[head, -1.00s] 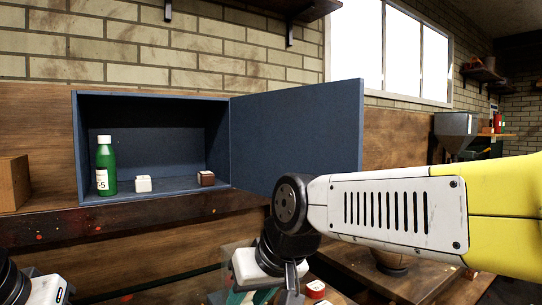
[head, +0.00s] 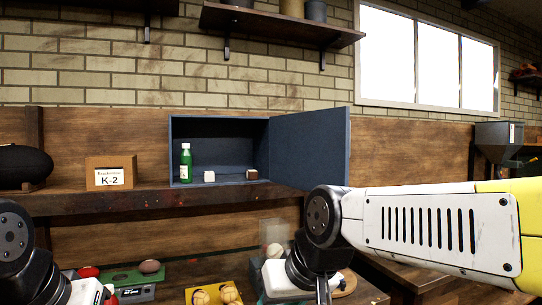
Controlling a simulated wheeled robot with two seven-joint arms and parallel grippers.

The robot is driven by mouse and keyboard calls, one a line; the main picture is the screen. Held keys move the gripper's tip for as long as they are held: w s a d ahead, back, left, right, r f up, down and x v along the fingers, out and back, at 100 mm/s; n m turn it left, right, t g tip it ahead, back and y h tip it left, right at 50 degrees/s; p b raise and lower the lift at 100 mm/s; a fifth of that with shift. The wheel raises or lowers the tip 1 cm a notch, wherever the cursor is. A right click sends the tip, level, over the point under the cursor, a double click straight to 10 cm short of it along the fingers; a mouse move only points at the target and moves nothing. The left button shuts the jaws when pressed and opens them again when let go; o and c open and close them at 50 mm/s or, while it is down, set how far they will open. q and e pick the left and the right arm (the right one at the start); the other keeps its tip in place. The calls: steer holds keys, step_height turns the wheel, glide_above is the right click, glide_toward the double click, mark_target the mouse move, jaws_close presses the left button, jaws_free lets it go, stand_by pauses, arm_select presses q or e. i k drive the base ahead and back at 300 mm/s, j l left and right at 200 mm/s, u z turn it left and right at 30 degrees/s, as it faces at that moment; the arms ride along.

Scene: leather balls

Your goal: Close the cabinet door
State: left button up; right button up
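The blue cabinet (head: 219,183) stands on the wooden shelf, its front open. Its door (head: 310,150) is swung out wide to the right of the opening. My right gripper (head: 322,290) is low at the bottom edge, fingertips cut off. My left gripper (head: 90,292) is partly in view at the bottom left, fingers hidden. Neither visibly touches the door.
A box marked K-2 (head: 111,172) and a dark oval object (head: 22,165) sit on the shelf left of the cabinet. Below, a worktable holds balls on a yellow mat (head: 213,295) and a green tray (head: 125,277). A wall shelf (head: 283,24) hangs above. The space before the cabinet's opening looks clear.

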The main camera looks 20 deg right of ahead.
mark_target(309, 150)
steer(key=l+u, duration=0.2)
steer(key=u, duration=0.2)
steer(key=l+u, duration=0.2)
steer(key=u, duration=0.2)
steer(key=l+u, duration=0.15)
steer(key=u, duration=0.2)
steer(key=k+l, duration=0.1)
steer(key=l, duration=0.5)
steer(key=k+l, duration=0.1)
steer(key=l, duration=0.45)
steer(key=k+l, duration=0.1)
steer(key=l, duration=0.5)
steer(key=k+l, duration=0.1)
steer(key=l, duration=0.45)
steer(key=k+l, duration=0.1)
steer(key=l, duration=0.5)
